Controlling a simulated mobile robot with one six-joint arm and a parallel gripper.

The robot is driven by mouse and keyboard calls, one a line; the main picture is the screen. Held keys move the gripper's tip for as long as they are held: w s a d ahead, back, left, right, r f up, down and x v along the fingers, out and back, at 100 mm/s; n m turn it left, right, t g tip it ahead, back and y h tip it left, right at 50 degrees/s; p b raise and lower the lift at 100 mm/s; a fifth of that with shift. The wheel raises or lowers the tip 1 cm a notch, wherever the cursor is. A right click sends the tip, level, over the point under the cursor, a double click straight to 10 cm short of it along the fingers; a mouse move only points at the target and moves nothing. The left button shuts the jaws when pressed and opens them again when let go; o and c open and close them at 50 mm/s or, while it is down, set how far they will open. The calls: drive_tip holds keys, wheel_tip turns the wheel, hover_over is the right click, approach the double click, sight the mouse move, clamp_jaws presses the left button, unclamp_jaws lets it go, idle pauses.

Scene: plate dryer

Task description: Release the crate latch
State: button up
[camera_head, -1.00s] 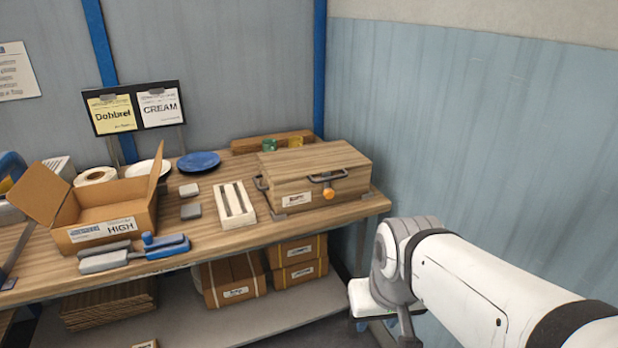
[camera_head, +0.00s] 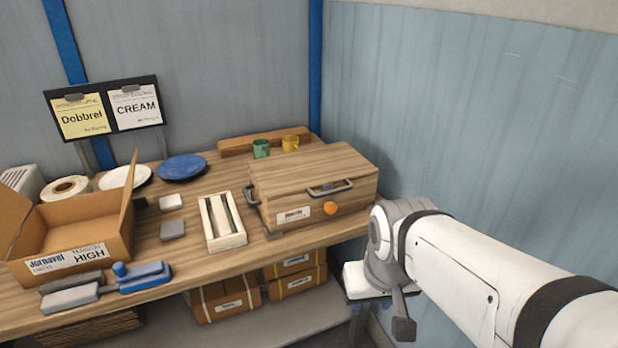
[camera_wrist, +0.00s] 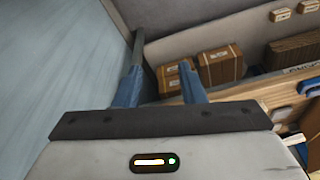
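The wooden crate (camera_head: 300,185) stands closed at the right end of the workbench, with a grey handle on its front and another on its left side. An orange round knob (camera_head: 330,208), which looks like the latch, sits on its front below the front handle, beside a white label. My arm reaches in from the right, its end to the right of the crate and apart from it. In the wrist view my gripper (camera_wrist: 160,90) has two blue fingers standing apart with nothing between them. The crate's latch does not show in the wrist view.
An open cardboard box (camera_head: 80,232), a blue plate (camera_head: 181,167), a white tray (camera_head: 222,222) and blue-grey tools (camera_head: 145,276) are on the bench left of the crate. Green (camera_head: 261,148) and yellow (camera_head: 290,144) mugs are behind it. Cartons (camera_head: 226,300) lie below.

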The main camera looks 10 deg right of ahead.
drive_tip(key=shift+o, duration=0.3)
drive_tip(key=shift+d, duration=0.15)
drive_tip(key=shift+o, duration=0.8)
drive_tip(key=shift+w+d, duration=0.1)
drive_tip(key=shift+w, duration=0.05)
drive_tip(key=shift+o, duration=0.6)
drive_tip(key=w+d+f+t, duration=0.1)
drive_tip(key=w+f+t, duration=0.1)
drive_tip(key=w, duration=0.5)
drive_tip(key=w+d+f+n+t, duration=0.1)
drive_tip(key=w+d+t, duration=0.1)
drive_tip(key=w, duration=0.6)
drive_tip(key=w+d+f+t, duration=0.1)
drive_tip(key=w+f+t, duration=0.1)
drive_tip(key=w, duration=0.6)
drive_tip(key=shift+d+f+t+h, duration=0.3)
drive_tip(key=shift+d+f+t, duration=0.05)
drive_tip(key=shift+t, duration=0.35)
drive_tip(key=n+t+y, duration=0.2)
drive_tip(key=t+y, duration=0.4)
drive_tip(key=t, duration=0.1)
approach(332, 209)
drive_tip(key=w, duration=0.2)
drive_tip(key=p+x, duration=0.1)
drive_tip(key=x, duration=0.3)
drive_tip(key=p+x, duration=0.1)
drive_tip(key=x, duration=0.2)
drive_tip(key=shift+w+a+p, duration=0.3)
drive_tip(key=shift+a+p, duration=0.05)
drive_tip(key=shift+p, duration=0.05)
